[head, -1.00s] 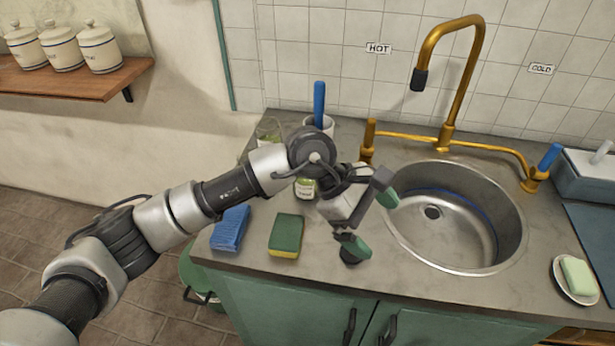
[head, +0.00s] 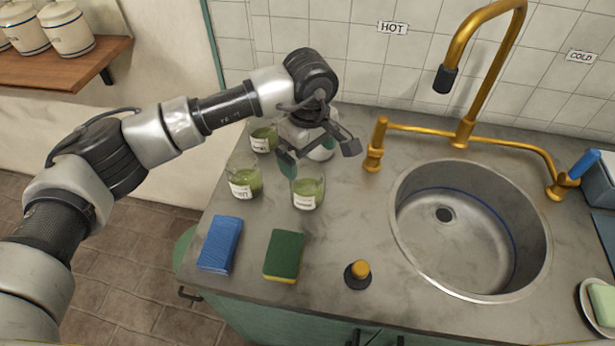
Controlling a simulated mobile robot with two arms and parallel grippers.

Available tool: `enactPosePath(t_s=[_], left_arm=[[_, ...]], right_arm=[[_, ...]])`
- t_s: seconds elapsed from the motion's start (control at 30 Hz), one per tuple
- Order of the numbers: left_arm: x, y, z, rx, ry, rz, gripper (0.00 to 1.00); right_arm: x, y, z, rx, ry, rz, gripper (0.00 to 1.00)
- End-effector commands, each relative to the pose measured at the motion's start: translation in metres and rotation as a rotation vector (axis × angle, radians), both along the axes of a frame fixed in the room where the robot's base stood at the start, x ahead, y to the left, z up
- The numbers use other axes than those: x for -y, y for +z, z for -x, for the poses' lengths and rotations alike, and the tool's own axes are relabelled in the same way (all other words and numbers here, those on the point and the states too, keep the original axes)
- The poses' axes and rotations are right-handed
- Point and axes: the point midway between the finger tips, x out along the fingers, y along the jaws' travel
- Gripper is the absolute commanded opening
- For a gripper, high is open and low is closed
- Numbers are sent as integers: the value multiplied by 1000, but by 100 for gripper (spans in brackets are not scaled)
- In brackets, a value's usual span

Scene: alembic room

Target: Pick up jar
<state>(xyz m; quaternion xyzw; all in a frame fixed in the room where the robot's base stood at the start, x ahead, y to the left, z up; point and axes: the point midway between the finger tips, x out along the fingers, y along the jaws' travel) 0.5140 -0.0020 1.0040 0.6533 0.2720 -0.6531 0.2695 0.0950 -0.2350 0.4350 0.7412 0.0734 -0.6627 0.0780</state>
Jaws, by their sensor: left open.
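Three glass jars with green contents and white labels stand on the counter: a front-right jar (head: 308,193), a front-left jar (head: 245,183) and a back jar (head: 263,138). My left gripper (head: 318,156) is open and empty, pointing down just behind and above the front-right jar. One green-padded finger shows close to that jar's upper left rim; the other finger is to its upper right. I cannot tell whether the finger touches the jar. My right gripper is not in view.
The sink (head: 470,230) and gold tap (head: 462,130) are right.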

Motion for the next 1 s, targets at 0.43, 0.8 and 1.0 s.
enactPosePath(t_s=[0.43, 0.8, 1.0], left_arm=[[1, -49, 4, -6, 0, 1, 100], [1, -88, 4, 0, -1, 3, 100], [1, -88, 4, 0, -1, 3, 94]], right_arm=[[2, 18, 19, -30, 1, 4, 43], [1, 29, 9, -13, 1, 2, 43], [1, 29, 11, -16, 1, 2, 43]])
